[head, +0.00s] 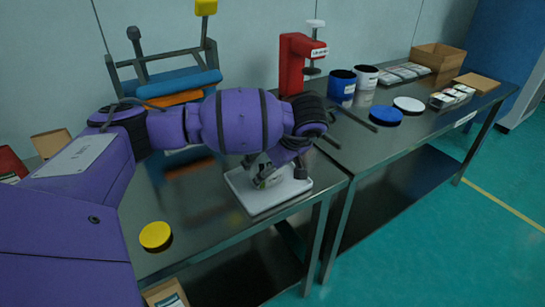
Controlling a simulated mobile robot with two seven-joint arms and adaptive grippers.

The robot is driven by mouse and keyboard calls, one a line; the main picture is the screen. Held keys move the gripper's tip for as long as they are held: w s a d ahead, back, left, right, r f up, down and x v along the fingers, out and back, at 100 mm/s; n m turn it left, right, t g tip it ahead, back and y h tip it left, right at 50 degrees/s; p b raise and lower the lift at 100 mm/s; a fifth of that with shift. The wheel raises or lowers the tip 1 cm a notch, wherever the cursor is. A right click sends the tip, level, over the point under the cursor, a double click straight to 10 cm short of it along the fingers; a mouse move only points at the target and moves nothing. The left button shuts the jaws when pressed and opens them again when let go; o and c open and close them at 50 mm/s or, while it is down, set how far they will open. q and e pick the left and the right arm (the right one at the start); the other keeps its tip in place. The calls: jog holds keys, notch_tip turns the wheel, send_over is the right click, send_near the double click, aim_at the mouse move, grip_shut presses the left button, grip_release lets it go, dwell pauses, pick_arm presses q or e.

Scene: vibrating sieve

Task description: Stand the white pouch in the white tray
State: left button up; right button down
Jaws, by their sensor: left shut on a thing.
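The white tray (258,209) lies on the near metal table close to its front right corner. My purple left arm reaches in from the left, and my left gripper (266,178) points down over the tray. It is shut on what looks like the white pouch (268,183), a small pale item with darker marks. The fingers and wrist hide much of the pouch, and I cannot tell whether its bottom touches the tray floor. My right gripper is not in view.
A yellow lid (155,236) lies near the front edge of the near table. A red press (294,62) stands behind the tray. Blue (386,115) and white (408,104) lids, a blue tub (342,86) and cardboard boxes (437,57) occupy the right table.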

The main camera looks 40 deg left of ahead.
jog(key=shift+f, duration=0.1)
pick_arm(q)
jog(key=shift+f, duration=0.15)
jog(key=o, duration=1.2)
jog(key=shift+c, duration=0.2)
jog(key=shift+o, duration=1.2)
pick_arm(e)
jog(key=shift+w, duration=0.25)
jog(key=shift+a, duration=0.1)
